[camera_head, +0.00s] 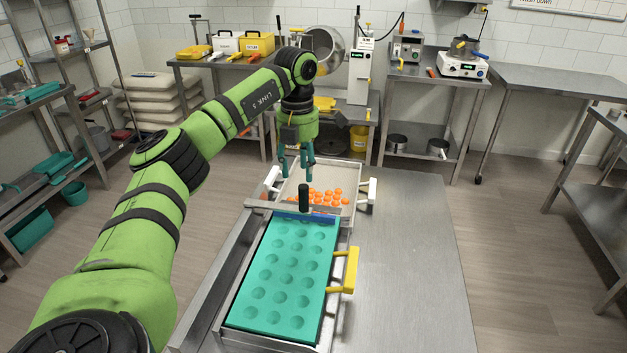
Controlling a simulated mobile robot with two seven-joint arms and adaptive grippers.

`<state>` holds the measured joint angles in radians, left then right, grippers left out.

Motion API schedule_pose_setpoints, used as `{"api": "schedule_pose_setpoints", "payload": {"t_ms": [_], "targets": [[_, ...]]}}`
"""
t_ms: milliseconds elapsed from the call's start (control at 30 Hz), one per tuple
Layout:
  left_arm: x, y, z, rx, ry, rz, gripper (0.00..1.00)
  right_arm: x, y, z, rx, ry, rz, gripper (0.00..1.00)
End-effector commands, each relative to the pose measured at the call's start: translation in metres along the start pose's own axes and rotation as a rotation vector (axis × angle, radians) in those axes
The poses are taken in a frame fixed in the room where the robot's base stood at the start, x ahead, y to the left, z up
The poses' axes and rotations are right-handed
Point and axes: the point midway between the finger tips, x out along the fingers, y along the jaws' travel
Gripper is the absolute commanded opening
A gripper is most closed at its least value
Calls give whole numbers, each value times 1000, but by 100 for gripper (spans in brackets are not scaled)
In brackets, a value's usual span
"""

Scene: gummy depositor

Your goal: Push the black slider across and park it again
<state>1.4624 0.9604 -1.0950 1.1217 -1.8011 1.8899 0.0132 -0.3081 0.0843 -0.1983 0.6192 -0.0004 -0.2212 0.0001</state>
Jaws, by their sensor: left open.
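The black slider (303,197) is a dark upright knob on a crossbar with a blue strip (306,217), at the far end of the teal mold (281,285). The mold has rows of round cavities and they look empty. My left gripper (296,174) points down just above and behind the black knob, with its teal fingers apart. I cannot tell whether a finger touches the knob. A metal tray (283,179) with orange gummies (326,197) lies beyond the crossbar. My right gripper is not in view.
A yellow handle (350,271) sticks out at the depositor's right side, and a white handle (368,190) farther back. The steel table (412,260) is clear to the right. Benches with equipment stand along the back wall.

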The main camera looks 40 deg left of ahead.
Motion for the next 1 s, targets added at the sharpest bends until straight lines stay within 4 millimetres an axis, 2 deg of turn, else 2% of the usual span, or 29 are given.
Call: {"api": "schedule_pose_setpoints", "payload": {"t_ms": [100, 200, 267, 433, 533, 633, 867, 900, 967, 1000], "targets": [[8, 1, -5, -13, 1, 3, 48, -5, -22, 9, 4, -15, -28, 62], [21, 0, -5, -13, 3, 3, 48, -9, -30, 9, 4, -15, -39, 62], [30, 0, -5, -12, 4, 3, 48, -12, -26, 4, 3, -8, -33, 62], [55, 1, -5, -12, 2, 3, 48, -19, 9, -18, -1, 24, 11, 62], [66, 1, -5, -12, 1, 3, 48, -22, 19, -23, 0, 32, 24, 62], [71, 1, -4, -12, 0, 3, 48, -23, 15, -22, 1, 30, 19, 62], [73, 0, -4, -11, -2, 3, 48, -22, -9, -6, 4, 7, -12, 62], [73, 0, -4, -11, -2, 3, 44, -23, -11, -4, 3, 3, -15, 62], [73, 0, -4, -11, -2, 3, 20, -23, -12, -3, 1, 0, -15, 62], [73, 0, -4, -11, -2, 3, 4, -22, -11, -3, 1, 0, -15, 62]]}}
